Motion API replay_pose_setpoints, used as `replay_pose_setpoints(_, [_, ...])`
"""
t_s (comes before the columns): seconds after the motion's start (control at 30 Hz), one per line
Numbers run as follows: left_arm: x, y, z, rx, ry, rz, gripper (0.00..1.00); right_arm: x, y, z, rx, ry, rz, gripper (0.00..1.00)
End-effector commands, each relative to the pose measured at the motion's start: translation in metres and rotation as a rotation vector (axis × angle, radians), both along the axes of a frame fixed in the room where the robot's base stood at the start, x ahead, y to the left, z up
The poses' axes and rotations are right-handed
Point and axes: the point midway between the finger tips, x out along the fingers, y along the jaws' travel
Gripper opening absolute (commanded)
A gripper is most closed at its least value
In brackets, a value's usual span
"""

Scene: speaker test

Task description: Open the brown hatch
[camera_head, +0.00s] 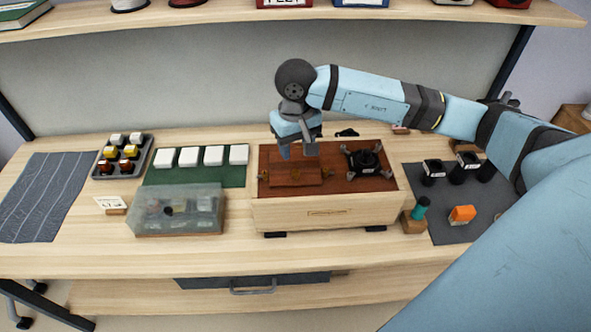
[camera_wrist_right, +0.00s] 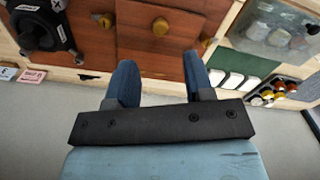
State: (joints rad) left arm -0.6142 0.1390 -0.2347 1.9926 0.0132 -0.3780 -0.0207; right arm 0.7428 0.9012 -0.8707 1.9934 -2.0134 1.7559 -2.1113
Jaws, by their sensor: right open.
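The brown hatch (camera_head: 295,176) lies shut, as far as I can see, in the brown top of a light wooden box (camera_head: 325,212). In the right wrist view the hatch (camera_wrist_right: 150,48) shows as a reddish-brown panel with a round brass knob (camera_wrist_right: 160,27) on it. Smaller brass pieces (camera_wrist_right: 105,20) show at its sides. My right gripper (camera_head: 298,153) is over the far side of the hatch, pointing down. In the wrist view its two blue fingers (camera_wrist_right: 159,68) are apart with nothing between them. Whether they touch the hatch is unclear. My left gripper is out of view.
A black device (camera_head: 367,163) sits on the box top right of the hatch. Left are a clear-lidded case (camera_head: 178,212), white blocks (camera_head: 213,156) and a tray of small parts (camera_head: 122,155). Right are black jars (camera_head: 433,173) and an orange item (camera_head: 462,214). A shelf (camera_head: 210,18) runs above.

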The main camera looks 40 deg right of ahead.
Motion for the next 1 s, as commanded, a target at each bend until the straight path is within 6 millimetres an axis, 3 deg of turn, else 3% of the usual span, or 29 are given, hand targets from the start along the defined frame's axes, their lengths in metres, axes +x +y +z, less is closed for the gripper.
replay_pose_setpoints(0.2, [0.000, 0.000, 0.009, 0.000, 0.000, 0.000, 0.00, -0.001, 0.000, -0.047, 0.003, 0.005, -0.002, 0.48])
replay_pose_setpoints(0.4, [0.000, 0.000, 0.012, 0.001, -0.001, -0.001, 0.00, 0.000, 0.001, -0.076, 0.003, 0.002, -0.001, 0.48])
replay_pose_setpoints(0.83, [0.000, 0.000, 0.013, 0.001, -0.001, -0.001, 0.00, 0.000, 0.000, -0.088, 0.002, 0.001, -0.001, 0.48])
replay_pose_setpoints(0.87, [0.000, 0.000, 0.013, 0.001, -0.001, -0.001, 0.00, 0.000, 0.000, -0.088, 0.002, 0.001, -0.001, 0.46])
replay_pose_setpoints(1.0, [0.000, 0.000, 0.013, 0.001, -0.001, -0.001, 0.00, 0.000, 0.001, -0.088, 0.003, 0.001, -0.001, 0.13])
